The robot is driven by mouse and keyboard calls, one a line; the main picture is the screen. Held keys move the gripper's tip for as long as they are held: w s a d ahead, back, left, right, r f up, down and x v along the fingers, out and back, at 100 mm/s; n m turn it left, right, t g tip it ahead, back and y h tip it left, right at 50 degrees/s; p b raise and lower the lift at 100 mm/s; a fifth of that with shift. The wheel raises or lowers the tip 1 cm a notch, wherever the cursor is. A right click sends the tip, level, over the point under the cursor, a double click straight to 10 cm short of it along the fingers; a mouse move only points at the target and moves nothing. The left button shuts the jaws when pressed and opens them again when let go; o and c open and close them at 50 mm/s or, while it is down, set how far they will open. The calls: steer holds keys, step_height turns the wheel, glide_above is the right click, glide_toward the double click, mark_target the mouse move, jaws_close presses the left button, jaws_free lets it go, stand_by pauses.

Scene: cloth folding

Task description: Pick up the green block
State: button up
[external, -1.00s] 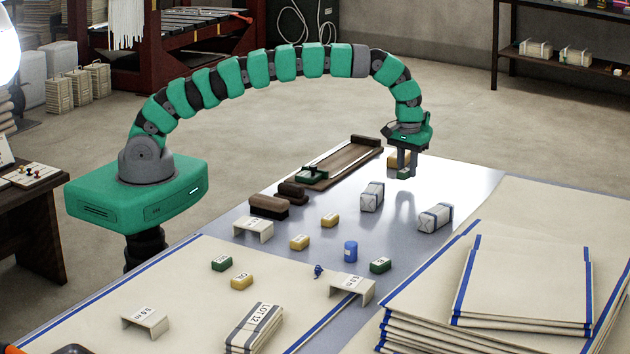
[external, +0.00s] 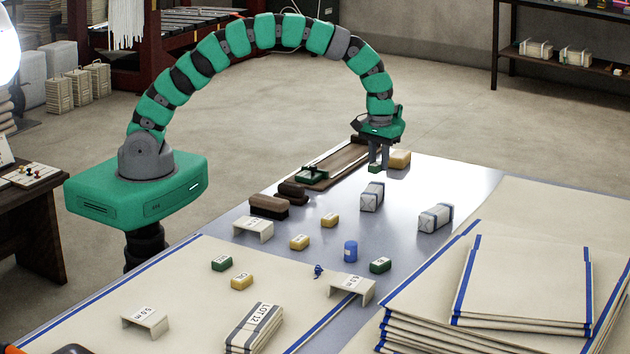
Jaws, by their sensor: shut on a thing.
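My gripper (external: 378,166) points down at the far end of the table and is shut on a small green block (external: 375,169). I cannot tell whether the held block is clear of the table. Two other green blocks lie nearer the front, one on the left (external: 221,264) and one at the middle right (external: 380,265).
A long wooden tray (external: 340,165) with a green piece on it lies left of my gripper. Two grey-white wrapped bundles (external: 372,197) (external: 435,218), several yellow blocks and a blue cylinder (external: 350,251) stand nearer. Stacked cloths (external: 520,285) fill the right.

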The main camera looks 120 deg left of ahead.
steer(key=shift+s+d+r+p, duration=0.1)
steer(key=shift+s+d+r, duration=0.05)
steer(key=shift+s+d, duration=0.8)
steer(key=shift+s+d+r+p, duration=0.15)
steer(key=shift+s+d, duration=0.35)
steer(key=shift+s, duration=0.7)
steer(key=shift+s+d+r+p, duration=0.1)
steer(key=shift+s+d, duration=0.65)
steer(key=shift+s, duration=0.35)
